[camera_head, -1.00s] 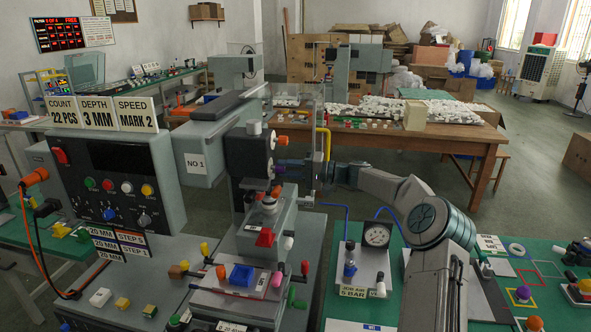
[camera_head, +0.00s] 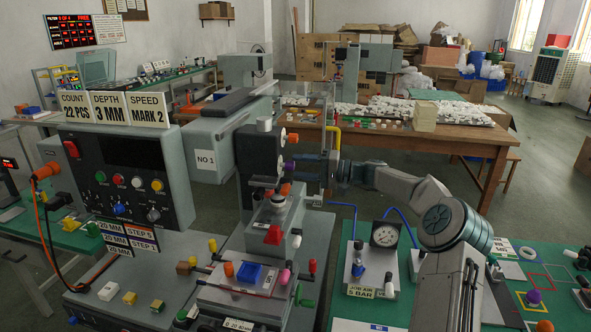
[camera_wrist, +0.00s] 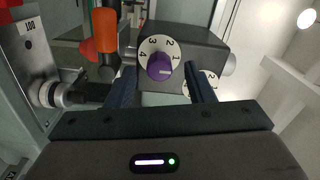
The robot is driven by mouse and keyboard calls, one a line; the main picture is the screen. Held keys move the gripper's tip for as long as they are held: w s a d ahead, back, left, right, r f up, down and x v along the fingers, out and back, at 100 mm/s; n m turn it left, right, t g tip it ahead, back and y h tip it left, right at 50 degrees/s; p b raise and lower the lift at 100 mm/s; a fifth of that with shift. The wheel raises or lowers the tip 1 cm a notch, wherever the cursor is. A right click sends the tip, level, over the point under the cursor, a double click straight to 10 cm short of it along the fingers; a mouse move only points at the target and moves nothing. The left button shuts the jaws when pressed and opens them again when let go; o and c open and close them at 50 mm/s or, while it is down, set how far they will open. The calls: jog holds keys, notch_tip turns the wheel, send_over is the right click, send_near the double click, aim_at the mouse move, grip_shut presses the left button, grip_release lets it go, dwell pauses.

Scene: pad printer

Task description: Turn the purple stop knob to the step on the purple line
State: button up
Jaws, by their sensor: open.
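The purple stop knob (camera_wrist: 159,66) sits on a white numbered dial (camera_wrist: 155,44) on a grey block of the printer. A pale mark on the knob points roughly right in the wrist view; numerals 1 to 4 show around its upper side. The knob also shows small in the head view (camera_head: 290,166). My gripper (camera_wrist: 160,70) is open, one finger on each side of the knob, with visible gaps. In the head view my gripper (camera_head: 301,167) reaches the printer head from the right.
An orange knob (camera_wrist: 105,30) and a second numbered dial (camera_wrist: 207,83) are close to my fingers. A silver fitting (camera_wrist: 48,94) is at the left. The control box (camera_head: 120,170) stands left of the printer. A pressure gauge (camera_head: 385,234) stands right of it.

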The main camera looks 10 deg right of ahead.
jog(key=b+v, duration=0.2)
jog(key=v, duration=0.9)
jog(key=shift+s+d, duration=0.1)
dwell(0.7)
